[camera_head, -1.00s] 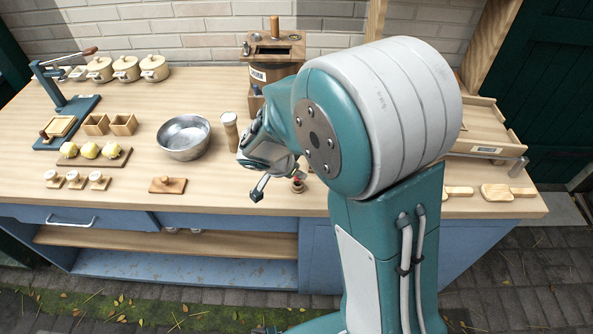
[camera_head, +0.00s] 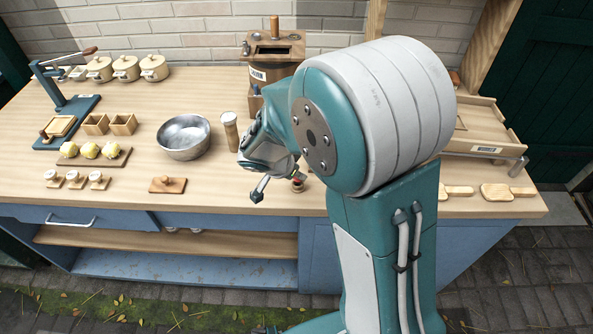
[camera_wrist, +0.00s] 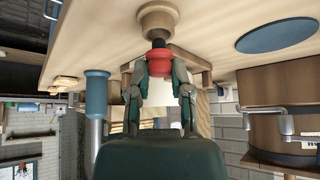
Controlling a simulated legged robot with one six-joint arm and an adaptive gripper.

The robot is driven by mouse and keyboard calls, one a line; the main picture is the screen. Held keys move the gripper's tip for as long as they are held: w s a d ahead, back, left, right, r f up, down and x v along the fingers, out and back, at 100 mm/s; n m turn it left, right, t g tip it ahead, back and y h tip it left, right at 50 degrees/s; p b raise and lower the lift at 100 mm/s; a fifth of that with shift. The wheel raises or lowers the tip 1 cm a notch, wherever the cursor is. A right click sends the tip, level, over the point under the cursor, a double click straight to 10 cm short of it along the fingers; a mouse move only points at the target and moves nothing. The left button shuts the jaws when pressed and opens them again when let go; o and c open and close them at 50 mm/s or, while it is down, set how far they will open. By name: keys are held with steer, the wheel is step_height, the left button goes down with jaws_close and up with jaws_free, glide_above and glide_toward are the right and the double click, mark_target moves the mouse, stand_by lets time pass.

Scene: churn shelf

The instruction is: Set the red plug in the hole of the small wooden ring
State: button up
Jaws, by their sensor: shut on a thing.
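The red plug (camera_wrist: 160,62) is between the two fingertips of my gripper (camera_wrist: 160,74) in the wrist view, and the fingers are shut on it. Its dark end points at the small wooden ring (camera_wrist: 158,18) and is at the ring's mouth. I cannot tell whether the end is inside the hole. My arm hides most of the gripper there.
A steel bowl (camera_head: 184,138) and a wooden shaker (camera_head: 230,131) stand left of my arm, and the wooden churn (camera_head: 272,72) stands behind it. A wooden lid (camera_head: 168,185) lies at the front. Bare bench lies between the lid and the ring.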

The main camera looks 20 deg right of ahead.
steer(key=shift+f, duration=0.9)
steer(key=shift+r, duration=0.1)
stand_by(0.4)
steer(key=o, duration=0.8)
steer(key=shift+c, duration=0.3)
steer(key=c, duration=0.3)
steer(key=v, duration=0.7)
